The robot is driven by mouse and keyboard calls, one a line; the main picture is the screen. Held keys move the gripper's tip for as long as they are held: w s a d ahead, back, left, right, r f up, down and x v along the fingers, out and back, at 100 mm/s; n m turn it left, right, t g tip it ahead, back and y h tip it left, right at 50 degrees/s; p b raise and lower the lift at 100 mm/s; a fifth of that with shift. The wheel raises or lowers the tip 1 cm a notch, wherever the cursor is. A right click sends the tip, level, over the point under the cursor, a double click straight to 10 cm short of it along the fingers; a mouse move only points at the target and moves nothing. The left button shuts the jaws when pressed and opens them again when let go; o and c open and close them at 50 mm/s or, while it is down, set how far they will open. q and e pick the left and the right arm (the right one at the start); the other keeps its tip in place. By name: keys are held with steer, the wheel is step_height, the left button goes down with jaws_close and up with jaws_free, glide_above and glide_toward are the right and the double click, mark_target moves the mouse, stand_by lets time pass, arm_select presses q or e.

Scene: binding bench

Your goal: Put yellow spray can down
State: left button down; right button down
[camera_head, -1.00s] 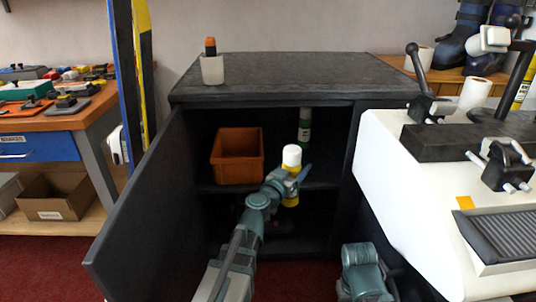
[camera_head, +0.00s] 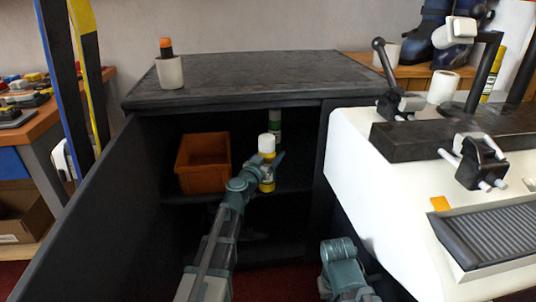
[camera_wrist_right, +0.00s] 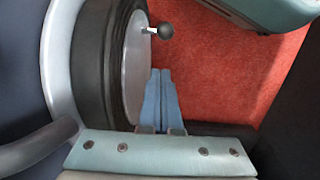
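The yellow spray can (camera_head: 267,185) with a white cap stands upright in the opening of the dark cabinet (camera_head: 225,93). My left gripper (camera_head: 266,170) is around its middle and appears shut on it. The can's base is near the front edge of the middle shelf (camera_head: 295,184); I cannot tell if it touches the shelf. My right gripper is low in front of the cabinet, its fingers hidden in the head view. In the right wrist view its blue fingers (camera_wrist_right: 165,97) are together and empty, over red floor and beside a dark wheel.
An orange-brown bin (camera_head: 203,165) is on the shelf left of the can. A green-and-white can (camera_head: 273,125) stands behind it. The cabinet door (camera_head: 80,200) is open on the left. A white machine (camera_head: 385,190) stands close on the right.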

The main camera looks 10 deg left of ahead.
arm_select(q)
steer(key=w+a+f+b, duration=0.2)
steer(key=w+f+b, duration=0.2)
steer(key=w, duration=0.4)
steer(key=shift+f, duration=0.15)
steer(key=shift+f+b, duration=0.2)
steer(key=shift+b, duration=0.1)
jaws_free()
steer(key=shift+r, duration=0.2)
